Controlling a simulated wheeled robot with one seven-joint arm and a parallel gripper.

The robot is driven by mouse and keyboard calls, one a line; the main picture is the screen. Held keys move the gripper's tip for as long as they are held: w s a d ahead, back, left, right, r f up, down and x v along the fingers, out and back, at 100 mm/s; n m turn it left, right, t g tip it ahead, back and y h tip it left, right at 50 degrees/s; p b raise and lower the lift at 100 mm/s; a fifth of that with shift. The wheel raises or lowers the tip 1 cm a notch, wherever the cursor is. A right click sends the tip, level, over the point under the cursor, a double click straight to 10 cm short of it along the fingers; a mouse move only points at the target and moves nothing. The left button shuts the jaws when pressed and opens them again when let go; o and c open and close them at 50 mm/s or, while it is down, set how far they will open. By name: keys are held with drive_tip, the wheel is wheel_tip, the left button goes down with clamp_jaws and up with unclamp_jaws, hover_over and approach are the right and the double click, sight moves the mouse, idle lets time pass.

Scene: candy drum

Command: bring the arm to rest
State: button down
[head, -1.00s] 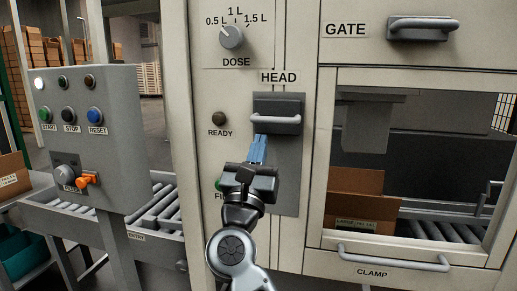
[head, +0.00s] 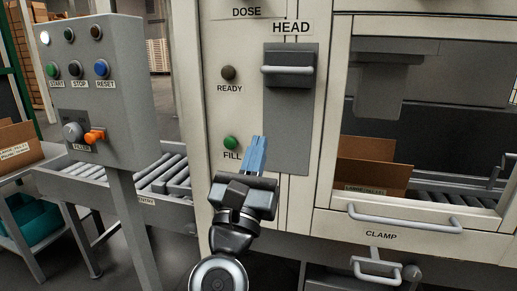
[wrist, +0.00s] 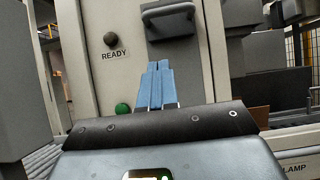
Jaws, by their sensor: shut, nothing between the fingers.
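My gripper (head: 257,155) is in front of the machine's cream front panel, low beside the HEAD plate and a little right of the green FILL button (head: 230,143). Its two blue fingers are together, with nothing between them. In the wrist view the shut fingers (wrist: 160,85) point toward the panel below the HEAD handle (wrist: 170,18). The HEAD handle (head: 288,70) sits at the top of its grey plate, above and apart from my fingers. I cannot tell how far the fingertips are from the panel.
A control box (head: 95,85) with several buttons and an orange-handled switch stands left, above a roller conveyor (head: 165,175). At right, an open cardboard box (head: 370,175) sits behind the window.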

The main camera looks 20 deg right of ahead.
drive_tip(key=s+d+f+n+t+y, duration=0.25)
drive_tip(key=s+f+n+y, duration=0.45)
drive_tip(key=s+n, duration=0.4)
drive_tip(key=s+d+f+n+t+y, duration=0.1)
drive_tip(key=s+d+f+n+y, duration=0.25)
drive_tip(key=s+f+n, duration=0.75)
drive_tip(key=s+f+n+g+y, duration=0.2)
drive_tip(key=s+n+g, duration=0.2)
drive_tip(key=s+n, duration=0.6)
drive_tip(key=s+f+n+g+y, duration=0.2)
drive_tip(key=s+n+g, duration=0.2)
drive_tip(key=s+n, duration=0.7)
drive_tip(key=shift+g, duration=0.35)
drive_tip(key=shift+f, duration=0.1)
